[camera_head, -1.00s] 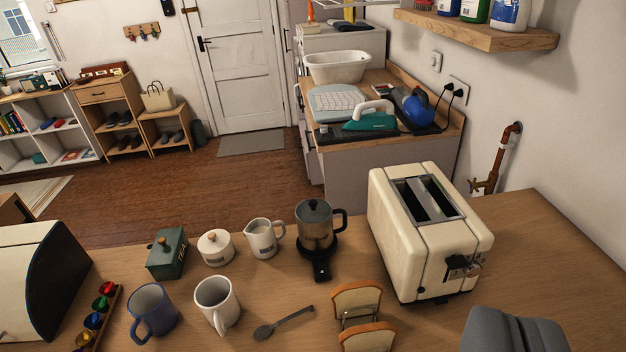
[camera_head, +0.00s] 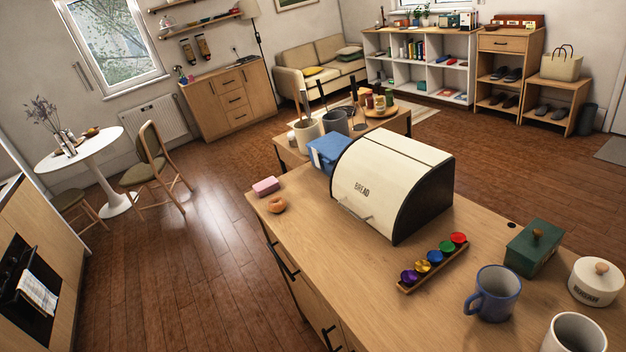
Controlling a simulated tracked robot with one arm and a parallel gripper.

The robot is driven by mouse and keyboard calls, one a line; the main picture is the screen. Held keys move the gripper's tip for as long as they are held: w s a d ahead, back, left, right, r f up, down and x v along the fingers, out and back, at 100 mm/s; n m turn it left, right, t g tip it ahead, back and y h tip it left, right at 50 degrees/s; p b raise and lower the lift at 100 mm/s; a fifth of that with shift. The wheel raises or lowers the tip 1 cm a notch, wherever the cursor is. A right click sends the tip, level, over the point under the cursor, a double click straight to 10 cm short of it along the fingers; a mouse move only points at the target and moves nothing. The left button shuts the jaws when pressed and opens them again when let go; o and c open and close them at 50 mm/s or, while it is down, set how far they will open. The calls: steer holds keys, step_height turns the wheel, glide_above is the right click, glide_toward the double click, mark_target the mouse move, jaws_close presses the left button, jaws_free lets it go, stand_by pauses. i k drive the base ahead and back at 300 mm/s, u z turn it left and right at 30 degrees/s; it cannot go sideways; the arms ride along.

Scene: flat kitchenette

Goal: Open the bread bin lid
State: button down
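The bread bin (camera_head: 375,185) stands on the wooden counter in the middle of the view. A thin pale bar handle (camera_head: 354,213) sits low on the front, facing the lower left. My gripper is not in view.
On the counter (camera_head: 345,277), a rack of coloured capsules (camera_head: 433,262) lies right of the bin's front. A doughnut (camera_head: 277,205) and pink sponge (camera_head: 265,185) lie to its left. A blue box (camera_head: 328,152) stands behind; a blue mug (camera_head: 494,293) is at right.

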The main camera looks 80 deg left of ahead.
mark_target(373, 180)
steer(key=u, duration=1.65)
steer(key=k, duration=1.2)
steer(key=u, duration=0.3)
steer(key=i, duration=1.2)
steer(key=z, duration=0.35)
steer(key=i, duration=0.7)
steer(key=z, duration=0.55)
